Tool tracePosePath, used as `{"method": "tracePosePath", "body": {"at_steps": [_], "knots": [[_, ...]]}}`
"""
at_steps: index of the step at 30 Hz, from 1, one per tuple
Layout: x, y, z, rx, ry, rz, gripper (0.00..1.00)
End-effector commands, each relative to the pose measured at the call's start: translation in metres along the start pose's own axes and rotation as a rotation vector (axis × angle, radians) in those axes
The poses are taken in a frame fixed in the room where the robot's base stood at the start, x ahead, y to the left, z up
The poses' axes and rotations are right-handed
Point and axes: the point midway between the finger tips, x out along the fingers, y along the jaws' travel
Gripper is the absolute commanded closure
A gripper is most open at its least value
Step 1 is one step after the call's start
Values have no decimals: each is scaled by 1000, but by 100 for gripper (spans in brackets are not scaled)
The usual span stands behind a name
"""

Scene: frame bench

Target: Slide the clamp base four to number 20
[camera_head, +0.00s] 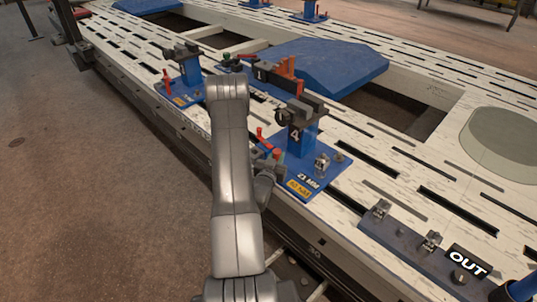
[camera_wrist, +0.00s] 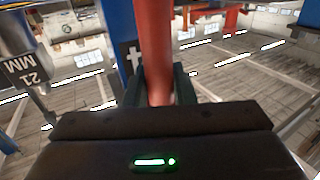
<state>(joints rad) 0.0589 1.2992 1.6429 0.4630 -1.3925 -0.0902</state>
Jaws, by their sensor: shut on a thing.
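Clamp base four is a blue plate (camera_head: 322,184) with a blue post marked 4 (camera_head: 296,137) and a dark clamp head on top. It stands on the slotted white bench near its front edge, with a "21 MM" label on its corner. My gripper (camera_head: 268,160) is low at the left side of this base, partly hidden by my arm. In the wrist view my gripper (camera_wrist: 160,95) is shut on a red handle (camera_wrist: 154,45), with the blue post (camera_wrist: 123,40) right behind it. The number 20 cannot be made out on the bench.
Another blue clamp base (camera_head: 186,90) stands farther along the bench to the left. A large blue panel (camera_head: 322,65) lies behind. A dark plate marked OUT (camera_head: 468,262) is at the right.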

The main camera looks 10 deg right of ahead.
Motion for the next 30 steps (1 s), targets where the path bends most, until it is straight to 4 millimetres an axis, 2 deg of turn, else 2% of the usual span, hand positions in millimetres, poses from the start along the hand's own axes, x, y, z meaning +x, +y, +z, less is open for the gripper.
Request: {"method": "tracePosePath", "body": {"at_steps": [1,4,16,17,20,30], "knots": [[-4,10,3,-1,-4,11,100],[-8,17,2,-1,-3,9,100],[-10,20,0,2,-1,4,100],[-9,20,0,2,-1,4,75],[-10,20,0,2,0,3,56],[-13,18,0,2,-2,1,56]]}}
